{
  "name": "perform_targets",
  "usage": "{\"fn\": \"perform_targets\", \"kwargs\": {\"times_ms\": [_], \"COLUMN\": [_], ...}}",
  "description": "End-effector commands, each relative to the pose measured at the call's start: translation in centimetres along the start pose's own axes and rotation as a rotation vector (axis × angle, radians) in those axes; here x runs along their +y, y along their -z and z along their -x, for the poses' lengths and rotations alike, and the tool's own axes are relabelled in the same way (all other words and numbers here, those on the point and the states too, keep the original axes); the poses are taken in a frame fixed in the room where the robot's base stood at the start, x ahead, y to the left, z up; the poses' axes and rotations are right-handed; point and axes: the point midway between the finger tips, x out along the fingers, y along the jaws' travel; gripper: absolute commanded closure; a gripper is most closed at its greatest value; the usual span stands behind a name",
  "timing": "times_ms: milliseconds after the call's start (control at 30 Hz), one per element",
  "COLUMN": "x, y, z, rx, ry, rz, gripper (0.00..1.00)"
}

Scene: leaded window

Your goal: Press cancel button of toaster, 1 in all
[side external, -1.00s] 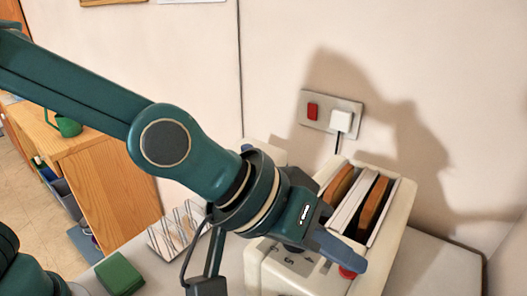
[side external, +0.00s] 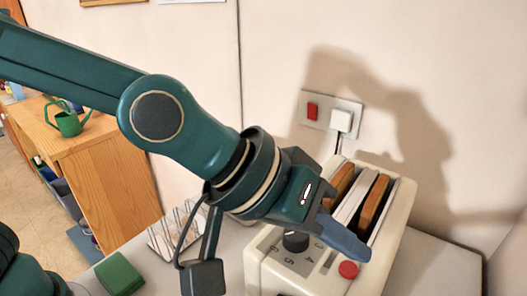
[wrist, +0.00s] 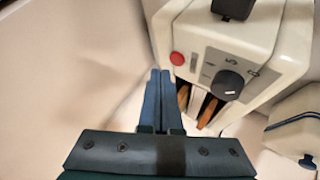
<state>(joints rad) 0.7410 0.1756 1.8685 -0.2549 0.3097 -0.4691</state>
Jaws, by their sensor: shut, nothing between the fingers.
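The cream toaster (side external: 262,280) stands near the wall with brown toast slices (side external: 373,207) showing in its slots. On its front panel are a red round button (side external: 348,269) and a dark dial (side external: 295,241) with numbers. In the wrist view the red button (wrist: 177,58) is at the panel's left and the dial (wrist: 227,84) to its right. My gripper (side external: 363,256) is shut and empty, its blue fingers together. In the side view the tips are just above the red button; in the wrist view the fingertips (wrist: 160,71) are just beside it. They look apart from it.
A wall socket (side external: 330,113) with a red switch and white plug is behind the toaster. A wire toast rack (side external: 177,230) and a green block (side external: 119,273) lie to the left. A green watering can (side external: 69,122) stands on a wooden cabinet (side external: 105,165).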

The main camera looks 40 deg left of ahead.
Motion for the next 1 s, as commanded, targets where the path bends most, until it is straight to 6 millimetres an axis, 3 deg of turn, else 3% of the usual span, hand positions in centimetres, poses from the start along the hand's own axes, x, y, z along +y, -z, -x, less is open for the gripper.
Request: {"fn": "perform_targets", "kwargs": {"times_ms": [500, 1000], "x": [2.3, 2.3], "y": [2.3, 2.4], "z": [3.1, 3.2], "rx": [0.003, 0.002], "ry": [-0.001, 0.001], "rz": [0.001, 0.000], "gripper": [1.00, 1.00]}}
